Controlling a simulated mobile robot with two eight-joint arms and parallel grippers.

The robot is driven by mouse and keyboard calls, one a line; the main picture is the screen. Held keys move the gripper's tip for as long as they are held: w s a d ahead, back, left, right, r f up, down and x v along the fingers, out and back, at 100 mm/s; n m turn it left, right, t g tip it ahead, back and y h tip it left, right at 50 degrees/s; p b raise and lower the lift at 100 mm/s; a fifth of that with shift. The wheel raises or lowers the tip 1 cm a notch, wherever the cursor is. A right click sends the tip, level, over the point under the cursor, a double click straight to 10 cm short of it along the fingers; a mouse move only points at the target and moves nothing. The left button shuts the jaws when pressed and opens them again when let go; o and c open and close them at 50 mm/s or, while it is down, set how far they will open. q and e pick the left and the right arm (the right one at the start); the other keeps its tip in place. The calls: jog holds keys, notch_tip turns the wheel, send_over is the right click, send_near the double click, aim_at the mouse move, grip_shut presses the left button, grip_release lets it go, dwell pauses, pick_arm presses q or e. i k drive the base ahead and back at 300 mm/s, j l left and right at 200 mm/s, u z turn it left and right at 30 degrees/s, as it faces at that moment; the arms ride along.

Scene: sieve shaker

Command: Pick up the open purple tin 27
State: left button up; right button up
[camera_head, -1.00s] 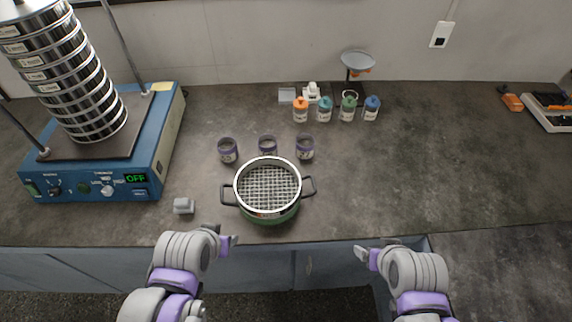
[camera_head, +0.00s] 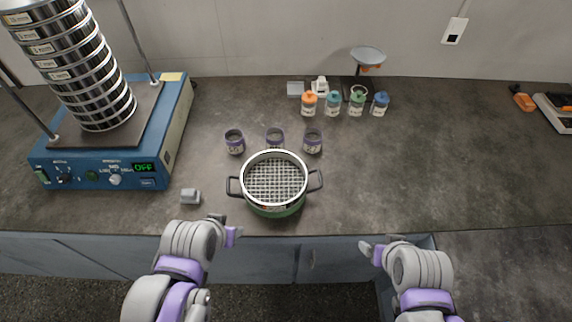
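Three open purple tins stand in a row behind the green pot: a left one (camera_head: 235,142), a middle one (camera_head: 275,136) and a right one (camera_head: 313,141). Their labels are too small to read, so I cannot tell which is 27. The pot partly hides the middle tin's lower part. My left gripper (camera_head: 230,228) is at the counter's front edge, in front and left of the pot, apart from the tins. My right gripper (camera_head: 371,249) is in front of the counter edge, right of the pot, with nothing visible in it. Finger gaps are unclear.
A green pot with a mesh sieve (camera_head: 275,183) stands between my grippers and the tins. A blue shaker (camera_head: 110,160) with stacked sieves is at left, a small grey block (camera_head: 190,196) beside it. Several bottles (camera_head: 333,104) stand behind.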

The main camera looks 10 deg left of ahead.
aim_at(312, 137)
jog(key=j+u, duration=0.7)
jog(key=k, duration=0.05)
